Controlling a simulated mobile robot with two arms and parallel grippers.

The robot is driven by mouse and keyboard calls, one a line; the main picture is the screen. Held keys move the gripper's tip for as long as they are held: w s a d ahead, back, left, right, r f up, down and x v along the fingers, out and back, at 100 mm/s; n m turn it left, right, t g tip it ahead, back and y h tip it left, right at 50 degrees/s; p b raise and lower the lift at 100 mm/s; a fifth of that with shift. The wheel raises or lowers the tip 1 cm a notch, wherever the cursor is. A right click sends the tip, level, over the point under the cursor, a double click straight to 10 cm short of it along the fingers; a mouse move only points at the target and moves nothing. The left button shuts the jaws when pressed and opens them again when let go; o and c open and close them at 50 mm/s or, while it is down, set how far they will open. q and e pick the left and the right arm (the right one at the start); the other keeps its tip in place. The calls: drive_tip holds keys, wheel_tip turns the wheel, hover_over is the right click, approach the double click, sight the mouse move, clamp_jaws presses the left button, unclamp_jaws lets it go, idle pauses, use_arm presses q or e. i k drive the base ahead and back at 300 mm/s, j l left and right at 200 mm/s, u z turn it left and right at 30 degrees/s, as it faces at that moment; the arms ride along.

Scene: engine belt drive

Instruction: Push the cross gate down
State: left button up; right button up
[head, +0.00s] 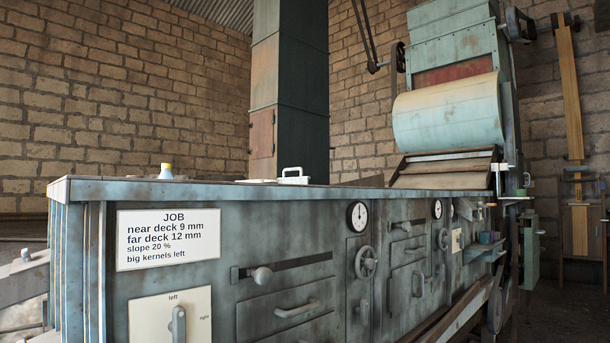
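No part that I can name for certain as the cross gate shows in the head view. The machine's blue-grey front (225,255) fills the lower middle. A lever (178,325) on a cream plate marked left and right points about straight up; its lower end is cut off by the frame. A knob (262,274) sits at the left end of a dark horizontal slot. Neither of my grippers is in view.
A job sign (168,239) is fixed above the lever. Handwheels (366,262), a dial (357,215) and drawer handles (298,308) stick out of the front. A large drum (448,115) stands behind.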

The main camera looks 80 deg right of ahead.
sight(301, 180)
drive_tip(key=k+l+z, duration=0.2)
drive_tip(key=z, duration=0.15)
drive_tip(key=k+l+z, duration=0.15)
drive_tip(key=l+z, duration=0.15)
drive_tip(key=l, duration=0.15)
drive_tip(key=k+l+z, duration=0.1)
drive_tip(key=l+z, duration=0.25)
drive_tip(key=z, duration=1.15)
